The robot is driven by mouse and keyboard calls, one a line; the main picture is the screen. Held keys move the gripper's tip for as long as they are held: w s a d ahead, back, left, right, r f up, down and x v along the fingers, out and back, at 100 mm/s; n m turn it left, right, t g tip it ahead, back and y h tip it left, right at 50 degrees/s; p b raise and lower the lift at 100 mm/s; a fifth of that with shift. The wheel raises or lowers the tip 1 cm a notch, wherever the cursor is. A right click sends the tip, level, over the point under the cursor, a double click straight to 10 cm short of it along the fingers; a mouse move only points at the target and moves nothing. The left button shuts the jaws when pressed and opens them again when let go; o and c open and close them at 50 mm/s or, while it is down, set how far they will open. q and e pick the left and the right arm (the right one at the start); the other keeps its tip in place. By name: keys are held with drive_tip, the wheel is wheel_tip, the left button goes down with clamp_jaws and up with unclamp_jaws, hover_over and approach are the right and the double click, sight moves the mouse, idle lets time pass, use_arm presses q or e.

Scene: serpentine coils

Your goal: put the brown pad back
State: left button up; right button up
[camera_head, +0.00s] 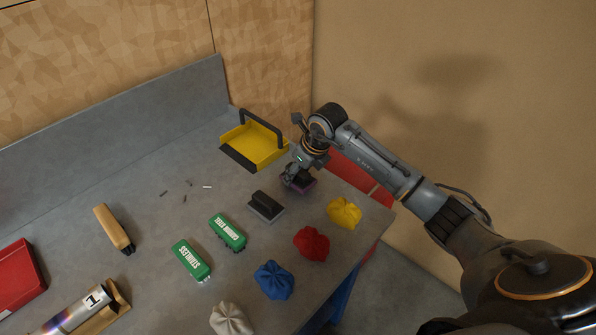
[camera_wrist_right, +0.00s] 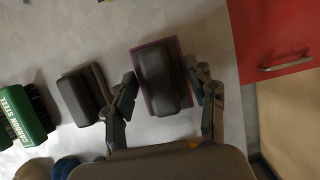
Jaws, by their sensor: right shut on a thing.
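A pad with a dark block handle and a maroon-purple base (camera_wrist_right: 149,83) is between the fingers of my right gripper (camera_wrist_right: 168,91) in the wrist view. The right gripper (camera_head: 299,181) is shut on its handle at the right part of the bench, and the purple base (camera_head: 308,187) shows just below the fingers in the head view. I cannot tell whether the base touches the bench. A second pad, dark with a grey base (camera_head: 265,206), lies to its left; it also shows in the wrist view (camera_wrist_right: 86,94). No pad looks plainly brown. My left gripper is not in view.
A yellow dustpan-like tray (camera_head: 254,143) lies behind. Green brushes (camera_head: 228,232) and a wooden-handled brush (camera_head: 114,229) lie left. Cloth bundles in yellow (camera_head: 344,212), red (camera_head: 311,244), blue (camera_head: 273,280) and white line the front edge. A red drawer (camera_head: 358,174) is beyond the right edge.

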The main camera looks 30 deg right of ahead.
drive_tip(key=shift+f, duration=0.4)
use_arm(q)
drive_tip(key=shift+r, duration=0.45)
use_arm(e)
drive_tip(key=shift+f, duration=0.25)
drive_tip(key=shift+f, duration=0.1)
drive_tip(key=o, duration=1.1)
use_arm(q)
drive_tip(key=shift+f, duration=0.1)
use_arm(e)
drive_tip(key=shift+r, duration=0.2)
drive_tip(key=shift+s+d+r, duration=0.1)
drive_tip(key=shift+s+r, duration=0.05)
drive_tip(key=shift+r, duration=0.2)
use_arm(q)
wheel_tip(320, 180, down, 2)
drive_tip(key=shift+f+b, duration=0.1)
drive_tip(key=shift+b, duration=0.95)
use_arm(e)
drive_tip(key=v, duration=1.1)
drive_tip(key=shift+s, duration=0.15)
